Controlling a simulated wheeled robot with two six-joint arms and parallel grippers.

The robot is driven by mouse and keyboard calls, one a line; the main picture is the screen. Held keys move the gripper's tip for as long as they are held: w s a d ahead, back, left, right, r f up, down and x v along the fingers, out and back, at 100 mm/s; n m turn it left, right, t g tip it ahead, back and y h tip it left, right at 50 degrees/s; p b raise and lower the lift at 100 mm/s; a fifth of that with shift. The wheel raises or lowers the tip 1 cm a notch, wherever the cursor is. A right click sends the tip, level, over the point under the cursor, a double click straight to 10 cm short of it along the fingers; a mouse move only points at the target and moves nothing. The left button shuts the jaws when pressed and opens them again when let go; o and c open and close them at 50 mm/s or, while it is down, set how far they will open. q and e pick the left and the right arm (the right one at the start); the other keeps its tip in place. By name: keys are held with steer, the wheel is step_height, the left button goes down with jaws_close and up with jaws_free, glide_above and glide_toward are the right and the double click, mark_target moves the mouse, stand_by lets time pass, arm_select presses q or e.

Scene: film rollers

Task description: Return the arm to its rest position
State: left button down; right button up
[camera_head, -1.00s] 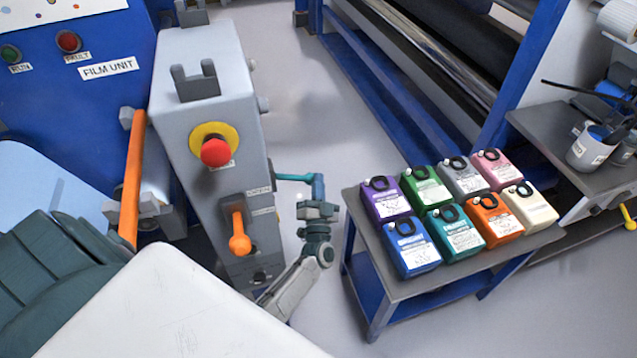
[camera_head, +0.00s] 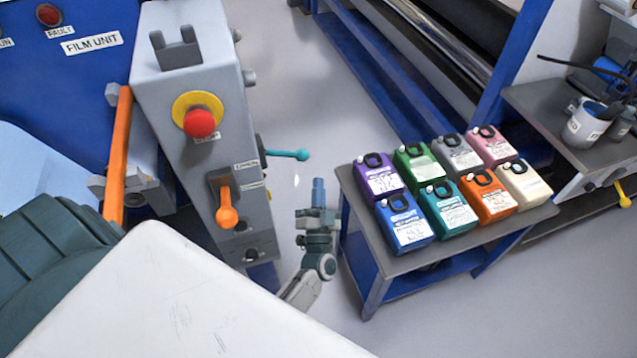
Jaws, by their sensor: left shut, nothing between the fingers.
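My left gripper (camera_head: 318,183) has blue fingers that are closed together with nothing visible between them. It points up the picture from my grey and dark green arm, in the gap between the grey control box (camera_head: 185,90) and the table of canisters. A teal lever (camera_head: 287,154) sticks out from the right side of the box, above and left of the fingertips. The fingers are apart from it. My right gripper is not in view.
An orange handle (camera_head: 227,212) and a red button (camera_head: 201,123) are on the box. Several coloured canisters (camera_head: 404,223) stand on a low grey table (camera_head: 385,275) close to the right of my arm. Grey floor lies beyond the gripper.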

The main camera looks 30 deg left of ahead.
arm_select(q)
steer(key=shift+a, duration=0.1)
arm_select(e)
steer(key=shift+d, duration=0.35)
